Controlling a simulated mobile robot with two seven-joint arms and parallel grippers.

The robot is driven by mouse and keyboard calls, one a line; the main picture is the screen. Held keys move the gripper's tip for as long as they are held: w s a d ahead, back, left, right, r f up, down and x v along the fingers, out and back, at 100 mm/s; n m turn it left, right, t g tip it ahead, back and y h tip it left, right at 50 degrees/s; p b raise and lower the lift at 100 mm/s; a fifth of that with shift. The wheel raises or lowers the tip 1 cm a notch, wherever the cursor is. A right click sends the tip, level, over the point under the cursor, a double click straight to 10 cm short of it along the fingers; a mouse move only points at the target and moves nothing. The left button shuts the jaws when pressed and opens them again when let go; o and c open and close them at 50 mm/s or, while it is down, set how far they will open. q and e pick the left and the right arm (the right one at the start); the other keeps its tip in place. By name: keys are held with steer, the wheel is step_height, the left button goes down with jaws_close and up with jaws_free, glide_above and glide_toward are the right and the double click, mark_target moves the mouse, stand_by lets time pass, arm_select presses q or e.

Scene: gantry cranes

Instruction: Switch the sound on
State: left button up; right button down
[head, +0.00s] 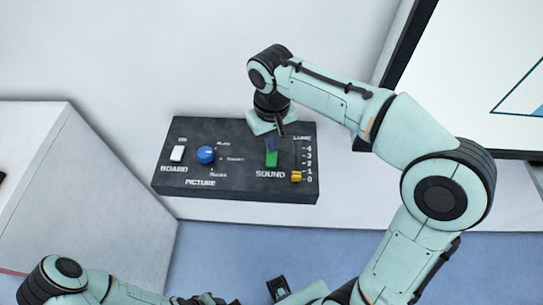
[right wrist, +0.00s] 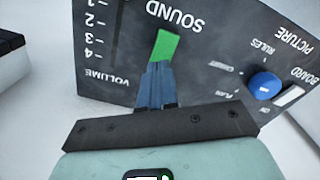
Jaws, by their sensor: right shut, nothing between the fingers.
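A dark control panel (head: 230,184) is in the middle of the head view. Its green SOUND switch (head: 271,160) is right of centre, and the same green switch (right wrist: 165,46) shows upside down in the right wrist view. My right gripper (head: 271,146) is shut and empty, with its blue fingertips (right wrist: 157,72) at the end of the green switch near the panel's upper side. They overlap it in view; I cannot tell if they touch. The fingers hide that end of the switch, and its on or off position is unclear. My left gripper does not show clearly.
Left of the SOUND switch are a blue PICTURE knob (head: 206,155) and a white BOARD switch (head: 177,153). Right of it is a yellow VOLUME slider (head: 296,176) near the low end. A dark-framed screen (head: 480,90) stands at upper right.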

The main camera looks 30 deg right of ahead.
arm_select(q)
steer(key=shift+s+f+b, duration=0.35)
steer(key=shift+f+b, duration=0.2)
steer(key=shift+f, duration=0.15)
arm_select(e)
steer(key=shift+f, duration=1.05)
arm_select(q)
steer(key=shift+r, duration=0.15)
arm_select(e)
steer(key=shift+r, duration=0.15)
step_height(320, 180, up, 3)
steer(key=shift+f+p, duration=0.15)
steer(key=shift+p, duration=0.95)
steer(key=shift+r+p, duration=1.35)
steer(key=shift+r, duration=0.8)
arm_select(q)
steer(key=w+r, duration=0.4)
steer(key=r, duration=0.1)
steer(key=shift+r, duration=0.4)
arm_select(e)
steer(key=shift+f, duration=0.1)
